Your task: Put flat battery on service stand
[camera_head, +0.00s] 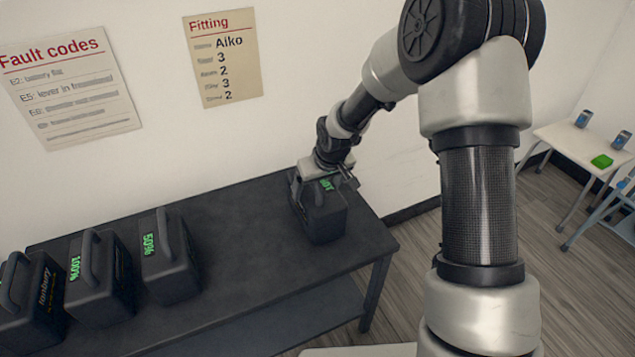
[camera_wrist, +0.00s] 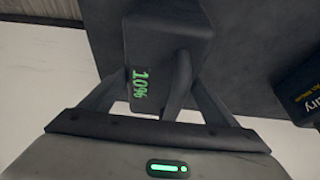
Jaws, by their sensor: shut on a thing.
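A dark grey battery (camera_head: 322,222) with a top handle and green digits is at the right end of the dark bench (camera_head: 238,255). In the wrist view the battery (camera_wrist: 165,40) reads 10%. My gripper (camera_head: 330,178) is above it and shut on its handle; the fingers also show in the wrist view (camera_wrist: 165,95). The battery is upright at the bench top; whether it touches the bench is unclear. I cannot pick out a service stand in either view.
Other batteries stand in a row at the bench's left: one reads 50% (camera_head: 168,258), one reads 100% (camera_head: 97,278), one is cut off (camera_head: 30,300). A fault-code sheet (camera_head: 72,90) and a fitting sheet (camera_head: 224,60) hang behind. A white table (camera_head: 575,145) stands far right.

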